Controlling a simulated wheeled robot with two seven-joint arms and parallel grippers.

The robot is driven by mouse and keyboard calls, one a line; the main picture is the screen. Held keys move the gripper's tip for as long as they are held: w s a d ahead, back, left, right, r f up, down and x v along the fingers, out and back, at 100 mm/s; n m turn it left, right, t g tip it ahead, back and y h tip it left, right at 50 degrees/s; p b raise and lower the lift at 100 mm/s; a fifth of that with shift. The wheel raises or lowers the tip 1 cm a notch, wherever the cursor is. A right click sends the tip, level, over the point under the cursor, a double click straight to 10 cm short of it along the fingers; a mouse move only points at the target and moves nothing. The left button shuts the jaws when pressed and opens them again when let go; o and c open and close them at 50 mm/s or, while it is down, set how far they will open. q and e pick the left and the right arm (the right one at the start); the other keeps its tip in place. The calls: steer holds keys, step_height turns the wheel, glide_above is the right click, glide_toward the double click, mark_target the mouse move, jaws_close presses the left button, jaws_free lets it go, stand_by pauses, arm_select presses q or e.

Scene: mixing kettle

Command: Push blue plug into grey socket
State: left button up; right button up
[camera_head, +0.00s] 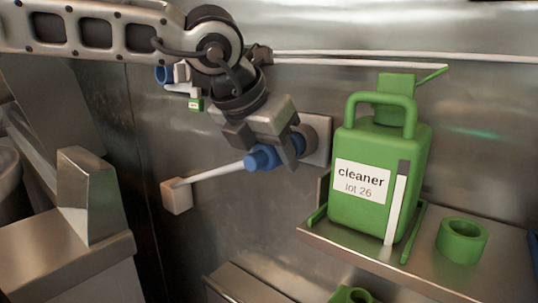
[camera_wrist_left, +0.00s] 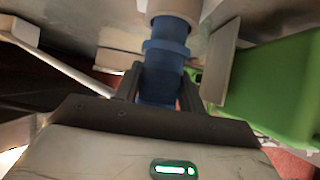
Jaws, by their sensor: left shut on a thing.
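The blue plug (camera_head: 260,159) is held in my left gripper (camera_head: 274,151), whose fingers close on it from above in the head view. The left wrist view shows the plug (camera_wrist_left: 166,55) between the two dark fingers (camera_wrist_left: 160,88). The grey socket (camera_head: 311,135) is round and sits on a square plate on the metal wall. It also shows at the top of the wrist view (camera_wrist_left: 176,7), in line with the plug. The plug's front end meets the socket's mouth; how deep it sits is hidden. My right gripper is not in view.
A white cable (camera_head: 215,173) runs from the plug to a pale block (camera_head: 176,196) on the wall. A green cleaner jug (camera_head: 385,150) stands on a metal shelf (camera_head: 345,246) close right of the socket. A green ring (camera_head: 462,240) is farther right.

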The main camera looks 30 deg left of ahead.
arm_select(q)
steer(key=shift+w+d, duration=0.1)
steer(key=shift+w, duration=0.85)
steer(key=shift+w+b, duration=0.25)
steer(key=shift+b, duration=0.05)
steer(key=o, duration=1.6)
steer(key=shift+c, duration=0.2)
steer(key=shift+r, duration=0.1)
steer(key=shift+p+v, duration=0.8)
steer(key=shift+v, duration=2.65)
